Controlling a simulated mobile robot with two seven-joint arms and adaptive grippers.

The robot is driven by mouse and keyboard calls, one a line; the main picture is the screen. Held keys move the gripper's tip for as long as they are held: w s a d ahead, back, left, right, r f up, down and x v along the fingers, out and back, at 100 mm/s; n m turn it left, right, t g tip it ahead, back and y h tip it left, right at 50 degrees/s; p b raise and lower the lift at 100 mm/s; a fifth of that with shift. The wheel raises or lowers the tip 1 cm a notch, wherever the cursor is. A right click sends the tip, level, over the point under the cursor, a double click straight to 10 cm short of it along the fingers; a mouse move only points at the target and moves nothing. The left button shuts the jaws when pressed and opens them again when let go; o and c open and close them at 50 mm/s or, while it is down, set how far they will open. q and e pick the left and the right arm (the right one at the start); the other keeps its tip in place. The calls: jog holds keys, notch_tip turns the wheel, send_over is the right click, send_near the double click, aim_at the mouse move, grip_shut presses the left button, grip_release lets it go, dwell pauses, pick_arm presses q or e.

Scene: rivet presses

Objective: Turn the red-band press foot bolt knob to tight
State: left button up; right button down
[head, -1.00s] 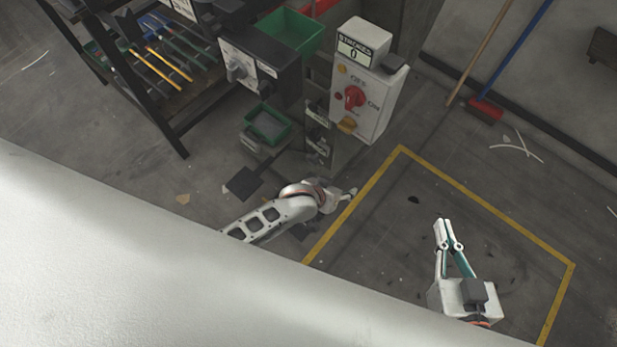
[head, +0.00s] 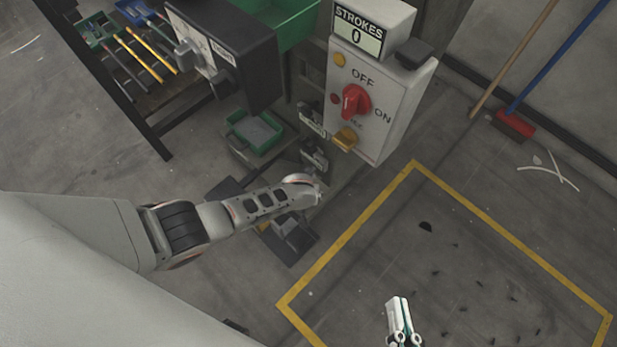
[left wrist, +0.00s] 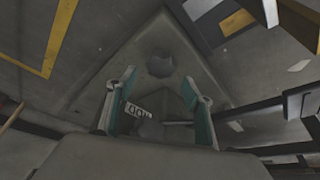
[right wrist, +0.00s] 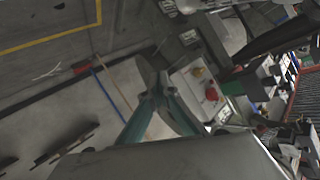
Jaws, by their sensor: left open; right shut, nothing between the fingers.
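A press control box (head: 376,95) with a red switch knob (head: 356,100) stands at upper centre in the head view. I cannot make out a red band, and I cannot identify the foot bolt knob for sure. My left arm reaches to the press's lower part; its gripper is hidden there. In the left wrist view my left gripper (left wrist: 159,80) is open, around a grey sloping body with a dark round spot (left wrist: 160,65); contact cannot be told. My right gripper (head: 398,312) is shut and empty above the floor; it also shows in the right wrist view (right wrist: 160,92).
A green bin (head: 256,132) sits low beside the press, and a larger green bin (head: 290,22) is above. A tool rack (head: 140,55) stands at left. Brooms (head: 515,122) lean at right. The yellow-marked floor (head: 450,250) is largely clear.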

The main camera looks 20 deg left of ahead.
pick_arm(q)
notch_tip(320, 180, down, 4)
jog(key=shift+s+a+r+b, duration=0.1)
jog(key=shift+a+r+b, duration=0.1)
jog(key=shift+b, duration=0.55)
jog(key=shift+w+f+b, duration=0.2)
jog(key=shift+f+b, duration=0.1)
jog(key=shift+b, duration=0.05)
jog(key=shift+w+f+b, duration=0.25)
jog(key=shift+w+b, duration=0.05)
jog(key=shift+w, duration=0.05)
jog(key=shift+w+r, duration=0.1)
jog(key=shift+w, duration=0.2)
pick_arm(e)
jog(key=a+m, duration=0.2)
jog(key=m, duration=0.1)
jog(key=a+m, duration=0.1)
jog(key=shift+s+a+f+m+t, duration=0.1)
jog(key=shift+s+f+m+t, duration=0.05)
jog(key=shift+s+m+t, duration=0.2)
pick_arm(q)
jog(key=c, duration=1.1)
